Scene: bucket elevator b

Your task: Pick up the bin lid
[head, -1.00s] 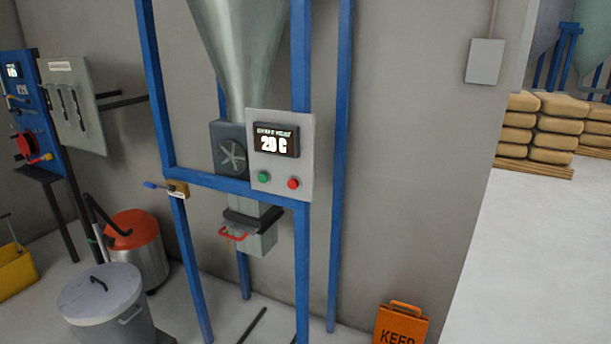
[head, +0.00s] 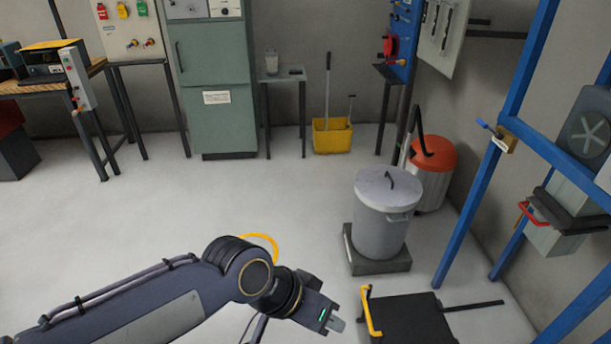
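The bin lid (head: 388,187) is a round, light grey disc with a dark arched handle on top. It sits on the grey metal bin (head: 379,234), right of the middle in the head view. The bin stands on a dark square base on the floor. My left gripper (head: 333,321) is at the bottom middle, in front of the bin and lower left of it, apart from the lid. It looks small and end-on, so its finger opening is unclear. My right gripper is out of view.
A vacuum with an orange top (head: 433,154) stands right behind the bin. A blue frame (head: 489,180) with a red-handled chute rises at the right. A black platform with a yellow handle (head: 372,312) lies in front. A yellow mop bucket (head: 331,136) stands behind. The floor at left is clear.

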